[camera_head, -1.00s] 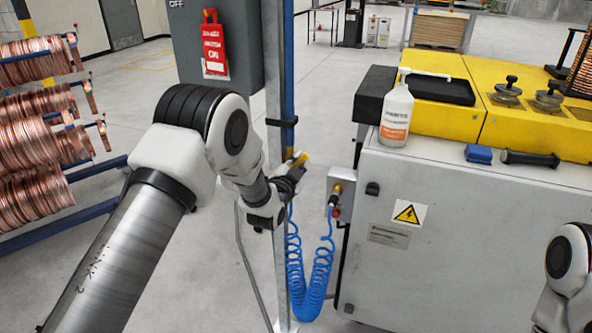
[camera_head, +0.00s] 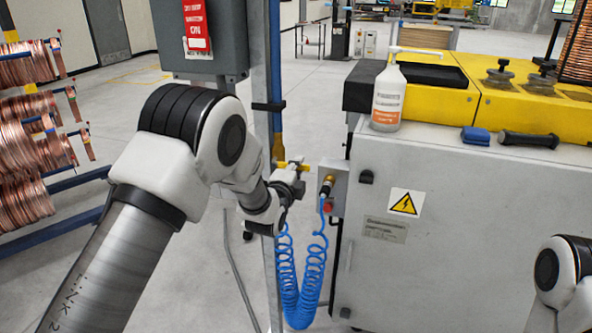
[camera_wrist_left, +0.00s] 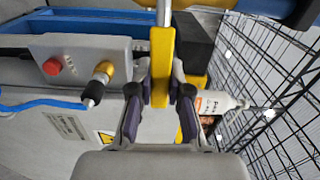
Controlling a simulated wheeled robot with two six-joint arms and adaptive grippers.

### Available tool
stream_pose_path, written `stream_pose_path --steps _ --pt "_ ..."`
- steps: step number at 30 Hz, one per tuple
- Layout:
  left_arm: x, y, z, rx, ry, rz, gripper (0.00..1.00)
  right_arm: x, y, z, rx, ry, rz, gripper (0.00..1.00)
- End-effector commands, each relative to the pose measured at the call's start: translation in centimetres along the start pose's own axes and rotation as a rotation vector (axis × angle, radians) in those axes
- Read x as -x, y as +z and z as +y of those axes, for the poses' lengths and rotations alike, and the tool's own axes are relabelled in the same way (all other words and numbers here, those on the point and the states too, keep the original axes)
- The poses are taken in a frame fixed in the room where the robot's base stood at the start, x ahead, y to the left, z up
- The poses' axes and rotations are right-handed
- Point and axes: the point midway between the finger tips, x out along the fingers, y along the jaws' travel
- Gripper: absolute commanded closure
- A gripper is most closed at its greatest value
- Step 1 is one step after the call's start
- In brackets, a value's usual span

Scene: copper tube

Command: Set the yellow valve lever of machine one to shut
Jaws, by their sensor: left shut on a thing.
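The yellow valve lever (camera_head: 299,166) shows in the head view as a small yellow piece beside the upright post, just left of the machine. In the left wrist view the lever (camera_wrist_left: 161,62) is a long yellow bar that runs down from the top between my fingers. My left gripper (camera_head: 296,178) is at the lever. In the left wrist view its two dark fingers (camera_wrist_left: 160,108) are shut on the lever, one on each side. The valve body is mostly hidden in the head view. Of my right arm only a link shows at the right edge; its gripper is out of view.
The grey machine cabinet (camera_head: 455,230) stands close to the right of my left gripper. A box with a red button (camera_wrist_left: 52,66) and a coiled blue hose (camera_head: 301,290) are near. A white bottle (camera_head: 388,100) stands on the cabinet. A grey switch box (camera_head: 200,40) hangs behind my arm.

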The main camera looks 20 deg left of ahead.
Motion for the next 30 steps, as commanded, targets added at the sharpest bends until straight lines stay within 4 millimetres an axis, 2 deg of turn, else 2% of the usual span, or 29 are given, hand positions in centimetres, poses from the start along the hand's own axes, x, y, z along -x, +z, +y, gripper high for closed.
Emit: stream_pose_path --steps 5,19,20,21,22,30 --pt "0.01 -0.02 0.47 -0.046 0.001 0.001 1.00 -0.64 0.00 0.00 0.000 0.000 0.000 0.65" --pt "0.03 -0.02 0.54 -0.065 0.003 0.001 1.00 -0.69 0.00 0.01 0.000 0.000 0.000 0.65" --pt "0.03 -0.02 0.54 -0.065 0.003 0.001 0.80 -0.69 0.00 0.01 0.000 0.000 0.000 0.65" --pt "0.03 -0.02 0.55 -0.064 0.003 0.001 0.66 -0.69 0.00 0.01 0.000 0.000 0.000 0.65" --pt "0.03 -0.01 0.56 -0.064 0.003 0.001 0.56 -0.69 0.00 0.01 0.000 0.000 0.000 0.65" --pt "0.03 0.00 0.49 -0.062 0.002 0.001 0.56 -0.69 0.00 0.01 0.000 0.000 0.000 0.65"
